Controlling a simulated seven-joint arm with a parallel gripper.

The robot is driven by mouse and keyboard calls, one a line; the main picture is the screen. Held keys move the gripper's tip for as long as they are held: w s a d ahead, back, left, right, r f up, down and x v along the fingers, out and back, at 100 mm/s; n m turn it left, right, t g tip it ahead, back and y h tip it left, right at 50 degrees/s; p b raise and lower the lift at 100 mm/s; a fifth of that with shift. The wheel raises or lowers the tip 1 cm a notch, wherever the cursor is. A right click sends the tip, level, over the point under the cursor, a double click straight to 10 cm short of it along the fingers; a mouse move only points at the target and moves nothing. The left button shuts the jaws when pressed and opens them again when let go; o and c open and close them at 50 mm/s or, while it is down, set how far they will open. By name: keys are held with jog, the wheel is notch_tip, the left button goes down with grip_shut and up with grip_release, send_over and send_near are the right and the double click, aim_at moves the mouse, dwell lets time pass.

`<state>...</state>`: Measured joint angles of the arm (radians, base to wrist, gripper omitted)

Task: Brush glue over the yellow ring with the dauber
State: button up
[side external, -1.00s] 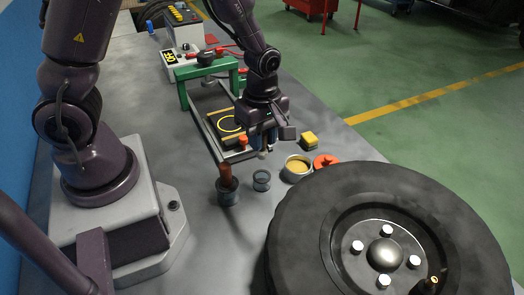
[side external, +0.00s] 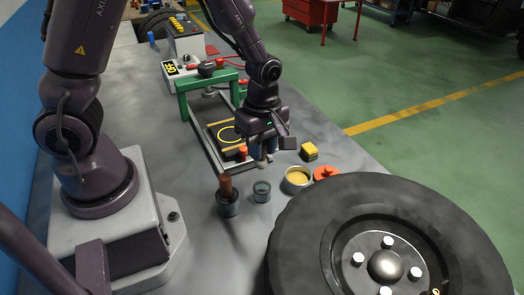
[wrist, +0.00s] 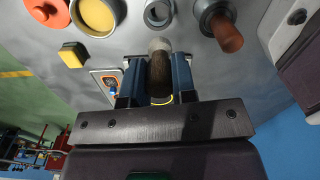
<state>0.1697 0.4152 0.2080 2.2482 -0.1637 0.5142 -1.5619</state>
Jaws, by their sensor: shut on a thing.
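The yellow ring (side external: 229,135) lies on a dark pad inside the green-framed press, partly behind my gripper in the side view. In the wrist view only a short yellow arc (wrist: 161,102) shows, behind the dauber. My gripper (side external: 266,151) is shut on the dauber (wrist: 160,72), which has a dark brown handle and a pale round tip. The open tin (side external: 298,177) of yellowish glue stands to the right of the gripper, apart from the dauber.
An orange lid (side external: 326,174) and a yellow block (side external: 309,151) lie near the tin. A large wheel (side external: 390,240) fills the lower right. The green press bar (side external: 207,81) stands behind.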

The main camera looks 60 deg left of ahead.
jog(key=w+f, duration=0.1)
jog(key=w, duration=0.9)
jog(key=shift+s+d+f, duration=0.1)
jog(key=shift+d+f, duration=0.05)
jog(key=shift+f, duration=1.35)
jog(key=shift+s+d+f, duration=0.1)
jog(key=shift+d+f, duration=0.05)
jog(key=shift+f, duration=1.3)
jog(key=shift+f, duration=0.55)
notch_tip(320, 180, up, 7)
dwell(0.6)
